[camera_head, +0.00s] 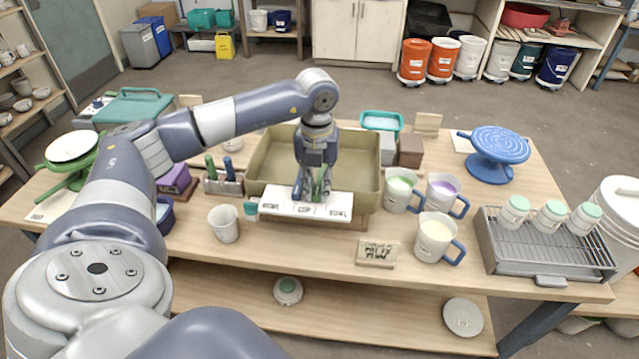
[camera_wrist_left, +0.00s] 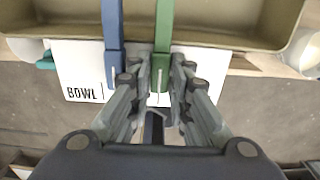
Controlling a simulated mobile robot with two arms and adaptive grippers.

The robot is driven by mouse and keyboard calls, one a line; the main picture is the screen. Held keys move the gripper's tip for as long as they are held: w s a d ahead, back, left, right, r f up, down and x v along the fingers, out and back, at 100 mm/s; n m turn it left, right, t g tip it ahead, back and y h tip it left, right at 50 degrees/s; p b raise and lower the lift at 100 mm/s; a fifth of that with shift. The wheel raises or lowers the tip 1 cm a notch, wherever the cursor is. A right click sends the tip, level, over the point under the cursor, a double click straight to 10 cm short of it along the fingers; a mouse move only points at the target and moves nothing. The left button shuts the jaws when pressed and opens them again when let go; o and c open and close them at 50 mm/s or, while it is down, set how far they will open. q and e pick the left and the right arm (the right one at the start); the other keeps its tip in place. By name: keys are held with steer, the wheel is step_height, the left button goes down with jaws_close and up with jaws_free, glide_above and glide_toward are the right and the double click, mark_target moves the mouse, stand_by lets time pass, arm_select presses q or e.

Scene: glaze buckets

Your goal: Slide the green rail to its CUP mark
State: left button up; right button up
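The green rail (camera_wrist_left: 163,28) runs over the rim of an olive basin (camera_head: 262,160) and ends in a tab above a white mark strip (camera_head: 288,207). My left gripper (camera_head: 313,192) points down at the basin's front edge. In the left wrist view its fingers close in on both sides of the green tab and look shut on it. A blue rail (camera_wrist_left: 113,28) lies just left of it, apart from the green one. The strip reads BOWL, CUP, BOWL; the gripper is close to CUP, which is hidden in the wrist view. My right gripper is not in view.
Three mugs, one with green glaze (camera_head: 399,189), stand right of the basin. A white cup (camera_head: 224,224) stands left of the strip. A small sign (camera_head: 377,252) is in front. A rack with jars (camera_head: 545,247) and a blue turntable (camera_head: 493,150) are farther right.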

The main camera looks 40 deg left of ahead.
arm_select(q)
steer(key=shift+o, duration=1)
steer(key=shift+d, duration=0.1)
